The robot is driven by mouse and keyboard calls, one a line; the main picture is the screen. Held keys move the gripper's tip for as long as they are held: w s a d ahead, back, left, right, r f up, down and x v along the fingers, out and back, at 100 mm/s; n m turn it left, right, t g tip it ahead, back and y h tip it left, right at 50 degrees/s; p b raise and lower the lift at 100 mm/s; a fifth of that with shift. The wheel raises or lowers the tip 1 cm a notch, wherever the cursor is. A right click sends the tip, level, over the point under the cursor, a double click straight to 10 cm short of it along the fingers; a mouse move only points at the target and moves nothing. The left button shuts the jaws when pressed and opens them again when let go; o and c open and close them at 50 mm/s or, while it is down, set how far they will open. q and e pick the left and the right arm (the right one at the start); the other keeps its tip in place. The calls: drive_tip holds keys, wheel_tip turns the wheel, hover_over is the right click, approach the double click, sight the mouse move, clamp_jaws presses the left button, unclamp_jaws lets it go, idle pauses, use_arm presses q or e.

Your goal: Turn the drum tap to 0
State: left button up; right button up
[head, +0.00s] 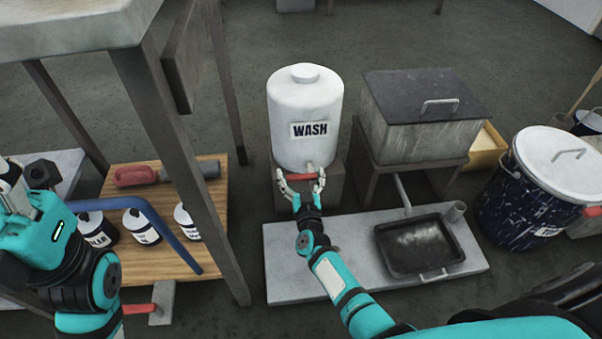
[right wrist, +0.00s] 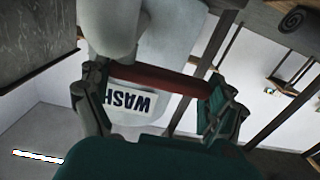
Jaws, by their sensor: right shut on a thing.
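The white drum (head: 304,115) with the WASH label stands upright at the middle of the head view. Its tap has a red bar handle (head: 300,177) low on the front, lying crosswise. My right gripper (head: 301,180) is shut on this handle, with a finger at each end. In the right wrist view the red handle (right wrist: 155,80) spans between the fingers, with the WASH label behind it. No number marks on the tap can be made out. My left gripper (head: 22,205) is at the far left, away from the drum; its fingers are partly cut off.
A grey slab with a black tray (head: 420,247) lies right of my right arm. A lidded metal tank (head: 420,115) stands behind it. A dark blue drum with white lid (head: 530,200) is at the right. A wooden board (head: 165,258) with several bottles is at the left, beside a table leg (head: 185,165).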

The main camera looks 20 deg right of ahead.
drive_tip(key=shift+w+d+r+h, duration=0.1)
drive_tip(key=shift+d+h, duration=0.05)
drive_tip(key=shift+h, duration=0.15)
drive_tip(key=o, duration=1.4)
drive_tip(key=shift+c, duration=0.2)
drive_tip(key=v, duration=0.7)
drive_tip(key=shift+s, duration=0.3)
drive_tip(key=shift+s, duration=0.1)
